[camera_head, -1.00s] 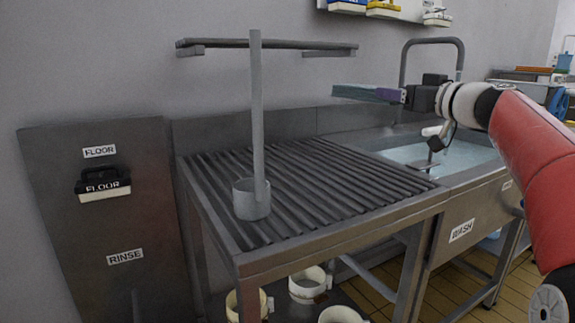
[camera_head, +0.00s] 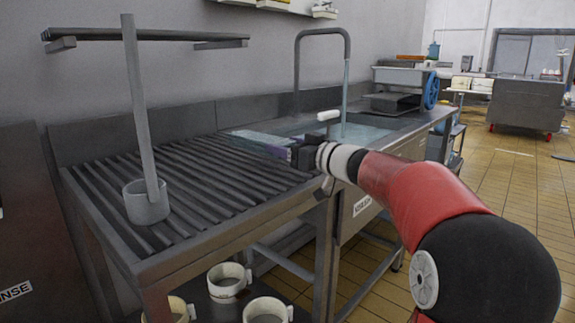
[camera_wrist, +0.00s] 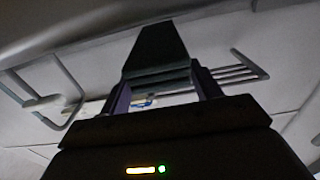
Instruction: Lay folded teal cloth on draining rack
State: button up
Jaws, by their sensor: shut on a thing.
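The folded teal cloth (camera_head: 255,139) is a thin flat slab held level just over the right part of the draining rack (camera_head: 200,190); I cannot tell whether it touches the ribs. My gripper (camera_head: 292,153) is shut on its near right end, with purple fingers on either side. In the wrist view the cloth (camera_wrist: 156,50) sticks out dark between the fingers (camera_wrist: 160,93). The rack is a ribbed grey metal surface, and its ribs run on under the cloth.
A grey ladle-like cup with a tall handle (camera_head: 147,203) stands on the rack's left part. A sink with water (camera_head: 365,133) and a tall tap (camera_head: 297,65) lie right of the rack. White mugs (camera_head: 228,278) sit on the shelf below. The rack's middle is clear.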

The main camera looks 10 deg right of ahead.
aim_at(288, 174)
jog(key=shift+f, duration=2.1)
jog(key=o, duration=1.1)
jog(key=shift+s, duration=0.1)
jog(key=b+v, duration=0.3)
jog(key=v, duration=0.9)
jog(key=shift+d+f, duration=0.1)
